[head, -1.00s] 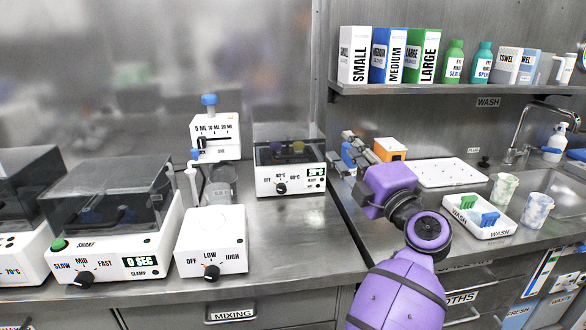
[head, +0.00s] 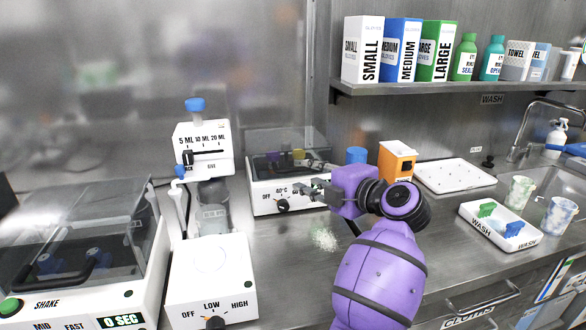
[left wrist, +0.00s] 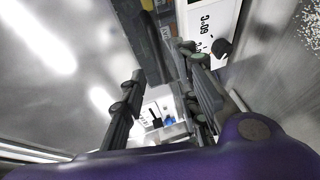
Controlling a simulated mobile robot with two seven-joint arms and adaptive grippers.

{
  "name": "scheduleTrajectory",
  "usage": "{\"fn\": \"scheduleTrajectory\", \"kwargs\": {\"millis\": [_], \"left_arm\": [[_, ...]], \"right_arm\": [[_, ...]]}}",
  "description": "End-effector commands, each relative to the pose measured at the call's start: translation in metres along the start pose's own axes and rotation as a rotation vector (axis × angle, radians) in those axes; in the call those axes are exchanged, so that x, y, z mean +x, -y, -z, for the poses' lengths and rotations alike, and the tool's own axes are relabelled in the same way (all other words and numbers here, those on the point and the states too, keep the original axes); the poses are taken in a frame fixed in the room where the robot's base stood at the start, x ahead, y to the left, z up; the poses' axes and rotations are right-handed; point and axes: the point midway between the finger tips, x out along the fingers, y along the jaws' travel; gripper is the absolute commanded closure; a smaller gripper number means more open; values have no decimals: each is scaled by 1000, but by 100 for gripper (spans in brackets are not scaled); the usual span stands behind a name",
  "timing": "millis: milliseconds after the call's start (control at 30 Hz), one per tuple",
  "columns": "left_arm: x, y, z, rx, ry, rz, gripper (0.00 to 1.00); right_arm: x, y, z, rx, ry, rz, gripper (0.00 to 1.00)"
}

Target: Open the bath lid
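The bath is a white box (head: 262,198) with a temperature dial on its front, standing at the back of the counter. Its see-through dark lid (head: 262,140) looks closed, with purple and yellow items visible beneath. My left gripper (head: 303,177) is at the bath's front right, its fingers pointing left and apart. They hide part of the front and display. I cannot tell whether they touch the lid. In the left wrist view the fingers (left wrist: 162,62) are spread with nothing between them, and the bath's white front (left wrist: 205,22) shows beyond. My right gripper is not in view.
Left of the bath stand a dispenser (head: 203,150) and a white dial unit (head: 210,283), with a shaker (head: 75,255) farther left. An orange box (head: 396,160) and blue cylinder (head: 356,155) are behind my arm. White grains (head: 325,239) lie on the counter.

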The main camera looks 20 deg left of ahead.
Motion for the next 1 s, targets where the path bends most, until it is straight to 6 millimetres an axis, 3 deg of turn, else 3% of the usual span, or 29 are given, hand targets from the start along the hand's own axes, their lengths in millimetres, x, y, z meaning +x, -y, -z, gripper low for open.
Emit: {"fn": "scheduleTrajectory", "kwargs": {"millis": [300,500,733,933,1000], "left_arm": [[51,0,1,1,-3,-2,71],[62,0,1,0,-2,-2,71],[62,0,1,0,-2,-1,71],[62,0,1,0,-2,-1,97],[62,0,1,0,-2,-1,100]], "right_arm": [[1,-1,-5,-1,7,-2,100],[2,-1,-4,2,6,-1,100],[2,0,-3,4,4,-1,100],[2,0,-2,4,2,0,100],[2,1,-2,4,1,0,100]]}}
